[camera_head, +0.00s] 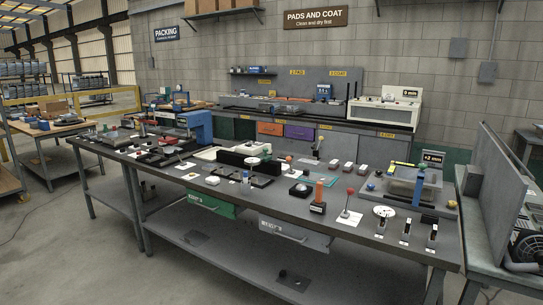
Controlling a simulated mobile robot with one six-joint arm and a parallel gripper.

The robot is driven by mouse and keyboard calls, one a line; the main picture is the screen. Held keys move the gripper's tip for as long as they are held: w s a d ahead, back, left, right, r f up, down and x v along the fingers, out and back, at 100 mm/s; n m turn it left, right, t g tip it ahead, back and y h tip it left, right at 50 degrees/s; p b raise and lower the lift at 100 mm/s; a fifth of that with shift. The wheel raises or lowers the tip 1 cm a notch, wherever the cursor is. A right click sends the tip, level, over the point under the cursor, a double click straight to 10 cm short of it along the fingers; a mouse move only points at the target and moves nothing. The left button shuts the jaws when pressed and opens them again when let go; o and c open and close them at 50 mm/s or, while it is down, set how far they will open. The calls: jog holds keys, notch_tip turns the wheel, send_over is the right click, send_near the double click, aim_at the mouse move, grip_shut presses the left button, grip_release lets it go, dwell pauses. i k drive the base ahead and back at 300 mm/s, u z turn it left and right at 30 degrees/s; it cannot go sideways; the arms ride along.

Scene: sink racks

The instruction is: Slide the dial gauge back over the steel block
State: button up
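The dial gauge and the steel block are too small to single out with certainty among the many items on the long grey workbench (268,203). A small white round face (252,160) shows near a long black block (238,160) at mid-bench; I cannot tell whether it is the gauge. A larger white disc (384,211) with dark spots lies near the right front. Whether a gauge sits over or beside a block cannot be told from here. My gripper is not in view.
A blue machine (199,126) stands on the bench's left part, and a fixture with a "+2 mm" sign (432,157) at its right. An orange-handled tool (319,194) and a red-knobbed stand (349,200) rise near the front. Open floor (95,270) lies in front at left.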

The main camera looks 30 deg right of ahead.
aim_at(251, 162)
jog(key=k, duration=0.65)
jog(key=u, duration=0.6)
jog(key=i, duration=1.45)
jog(key=z, duration=0.6)
jog(key=i, duration=0.5)
jog(key=z, duration=0.25)
